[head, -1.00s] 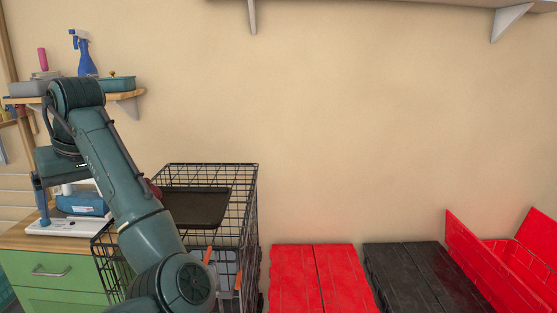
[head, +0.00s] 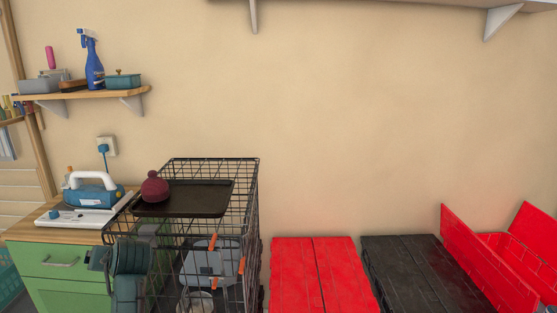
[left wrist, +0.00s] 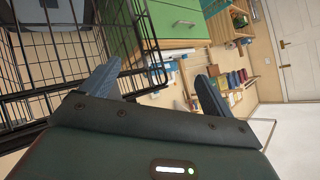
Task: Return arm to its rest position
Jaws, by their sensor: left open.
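My left arm is folded low at the lower left of the head view, in front of the wire cage (head: 250,200) and the green cabinet (head: 65,265). I cannot make out its fingertips in that view. In the left wrist view my left gripper (left wrist: 159,70) has its two blue-grey fingers spread apart with nothing between them. The cage's dark wire bars also show close to the left finger there. My right gripper is in neither view.
A dark tray (head: 190,208) with a dark red round object (head: 154,188) sits on the cage. A blue iron (head: 92,190) stands on the cabinet. Red (head: 320,270) and black (head: 415,270) closed totes and an open red tote (head: 480,255) are at right.

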